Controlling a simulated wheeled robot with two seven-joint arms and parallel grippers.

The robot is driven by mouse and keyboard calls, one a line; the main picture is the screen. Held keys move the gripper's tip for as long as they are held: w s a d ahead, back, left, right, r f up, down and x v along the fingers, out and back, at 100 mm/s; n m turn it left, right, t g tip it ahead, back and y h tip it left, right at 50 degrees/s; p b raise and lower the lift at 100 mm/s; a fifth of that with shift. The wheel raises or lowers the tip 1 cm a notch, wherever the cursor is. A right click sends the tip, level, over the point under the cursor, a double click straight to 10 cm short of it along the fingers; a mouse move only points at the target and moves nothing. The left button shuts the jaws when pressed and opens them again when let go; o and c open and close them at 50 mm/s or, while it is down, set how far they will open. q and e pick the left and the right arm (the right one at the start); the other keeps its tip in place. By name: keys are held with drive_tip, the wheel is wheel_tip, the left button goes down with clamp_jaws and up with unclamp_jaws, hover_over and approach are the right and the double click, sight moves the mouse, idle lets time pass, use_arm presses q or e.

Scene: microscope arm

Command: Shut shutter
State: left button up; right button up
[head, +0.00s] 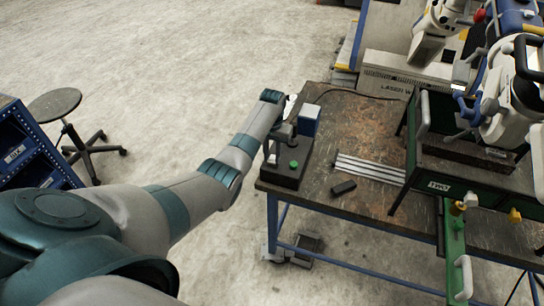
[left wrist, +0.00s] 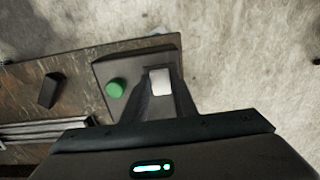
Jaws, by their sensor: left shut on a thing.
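A black box (head: 288,168) with a green button (head: 294,164) stands at the table's near left corner, and a blue block (head: 308,118) rises at its back. The box also shows in the left wrist view (left wrist: 108,72), with its green button (left wrist: 116,88). My left gripper (head: 283,131) is over the box, beside the blue block. In the left wrist view its dark fingers (left wrist: 158,84) are shut on a small pale grey piece (left wrist: 160,82) next to the button. I cannot tell for certain whether this piece is the shutter. My right gripper is not in view.
The worn brown table (head: 345,120) carries metal rails (head: 370,168) and a small black block (head: 343,187). A dark green frame (head: 440,180) with white equipment (head: 510,110) stands at right.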

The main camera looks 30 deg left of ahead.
use_arm(q)
drive_tip(key=o, duration=1)
drive_tip(key=shift+o, duration=0.2)
wheel_tip(320, 180, up, 9)
drive_tip(key=b, duration=0.3)
wheel_tip(320, 180, up, 7)
drive_tip(key=p, duration=0.3)
hover_over(272, 159)
drive_tip(key=shift+d+r, duration=0.15)
drive_tip(key=shift+r, duration=0.5)
